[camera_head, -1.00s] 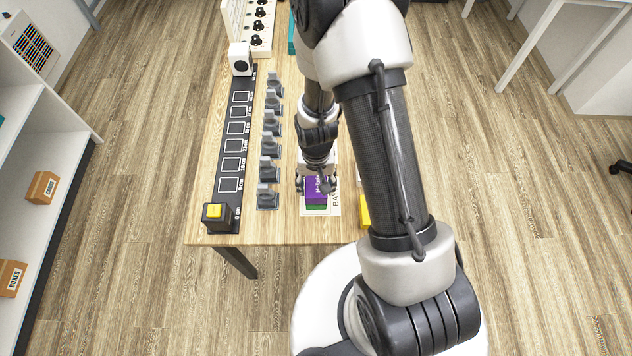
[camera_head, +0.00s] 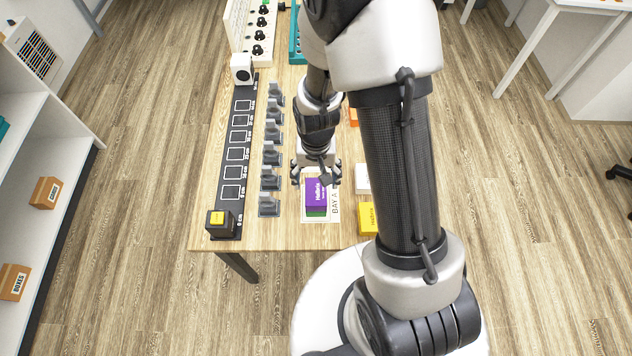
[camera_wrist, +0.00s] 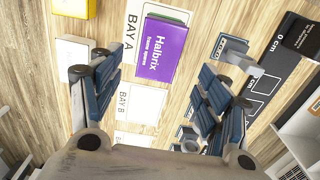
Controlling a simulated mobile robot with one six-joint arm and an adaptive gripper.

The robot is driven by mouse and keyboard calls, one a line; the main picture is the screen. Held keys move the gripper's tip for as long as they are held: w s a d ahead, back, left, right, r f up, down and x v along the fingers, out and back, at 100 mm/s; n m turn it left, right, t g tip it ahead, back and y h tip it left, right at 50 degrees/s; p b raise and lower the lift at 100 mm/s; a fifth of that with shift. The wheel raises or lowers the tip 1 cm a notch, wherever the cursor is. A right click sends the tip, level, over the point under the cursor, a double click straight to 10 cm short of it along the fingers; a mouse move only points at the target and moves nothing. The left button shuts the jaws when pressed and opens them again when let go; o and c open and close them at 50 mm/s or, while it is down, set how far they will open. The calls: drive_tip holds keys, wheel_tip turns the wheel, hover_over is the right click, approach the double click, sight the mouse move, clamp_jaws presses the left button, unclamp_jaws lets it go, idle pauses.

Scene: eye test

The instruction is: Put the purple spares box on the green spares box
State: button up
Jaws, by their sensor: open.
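The purple spares box (camera_head: 316,190) lies on top of the green spares box (camera_head: 316,214), on the BAY A label near the table's front edge. In the wrist view the purple box (camera_wrist: 161,50) shows its white lettering, and only a thin edge of the green box (camera_wrist: 168,13) shows beyond it. The purple box looks roughly in line with the green one. My gripper (camera_head: 316,174) is open and empty, just behind and apart from the boxes. In the wrist view its fingers (camera_wrist: 160,82) are spread wide, with nothing between them.
A yellow box (camera_head: 369,218) and a white box (camera_head: 362,179) stand to the right. A row of grey holders (camera_head: 270,154) and a black marked strip (camera_head: 235,150) run along the left. A black block with a yellow top (camera_head: 219,223) stands at the front left. The BAY B label (camera_wrist: 138,103) is bare.

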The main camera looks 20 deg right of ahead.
drive_tip(key=s+r+n+t, duration=0.2)
drive_tip(key=s+r, duration=0.1)
drive_tip(key=r, duration=1.8)
drive_tip(key=s+r+n+t, duration=0.1)
drive_tip(key=s+r+t, duration=0.1)
drive_tip(key=s+r, duration=0.8)
drive_tip(key=shift+s+r+n+t+p, duration=0.25)
drive_tip(key=shift+s+n+t+p, duration=0.1)
drive_tip(key=shift+s, duration=0.7)
